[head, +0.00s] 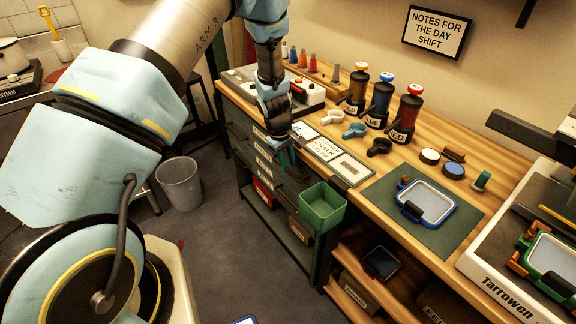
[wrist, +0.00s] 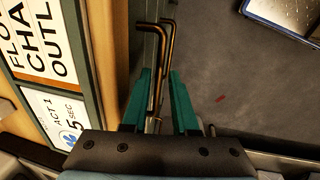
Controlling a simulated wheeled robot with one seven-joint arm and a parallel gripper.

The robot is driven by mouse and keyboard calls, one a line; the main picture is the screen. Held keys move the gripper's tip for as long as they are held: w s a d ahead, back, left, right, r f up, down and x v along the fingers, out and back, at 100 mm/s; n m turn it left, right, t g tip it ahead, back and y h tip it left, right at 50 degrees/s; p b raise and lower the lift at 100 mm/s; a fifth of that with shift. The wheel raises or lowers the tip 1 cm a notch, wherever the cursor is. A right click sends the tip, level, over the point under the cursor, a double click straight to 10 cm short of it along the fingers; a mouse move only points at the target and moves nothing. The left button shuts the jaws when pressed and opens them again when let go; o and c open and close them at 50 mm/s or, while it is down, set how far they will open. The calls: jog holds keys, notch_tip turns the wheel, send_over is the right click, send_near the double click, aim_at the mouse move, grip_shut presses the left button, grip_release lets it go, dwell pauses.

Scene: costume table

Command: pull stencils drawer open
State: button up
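A dark green drawer unit (head: 240,150) is built into the bench's front, with several white labels (head: 263,159) too small to read. I cannot tell which drawer is the stencils one; no drawer is clearly pulled out. My gripper (head: 288,158) is low at the bench edge in front of these drawers, pointing down. In the wrist view its two teal fingers (wrist: 160,100) are apart, with bronze bar handles (wrist: 164,55) between them. A gap seems to show beside the bar, so I see no firm grip. My wrist and fingers hide part of the drawer fronts in the head view.
A green open bin (head: 323,207) hangs at the bench front, right of my gripper. Signs (head: 320,146) lie on the bench top (head: 395,165) close to the edge. A waste bin (head: 180,184) stands on the otherwise mostly clear floor (head: 205,245).

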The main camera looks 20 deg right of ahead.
jog(key=shift+d+f, duration=0.15)
jog(key=shift+f, duration=0.5)
jog(key=shift+d+f, duration=0.15)
jog(key=shift+f, duration=0.5)
jog(key=shift+c, duration=0.2)
grip_shut()
dwell(0.4)
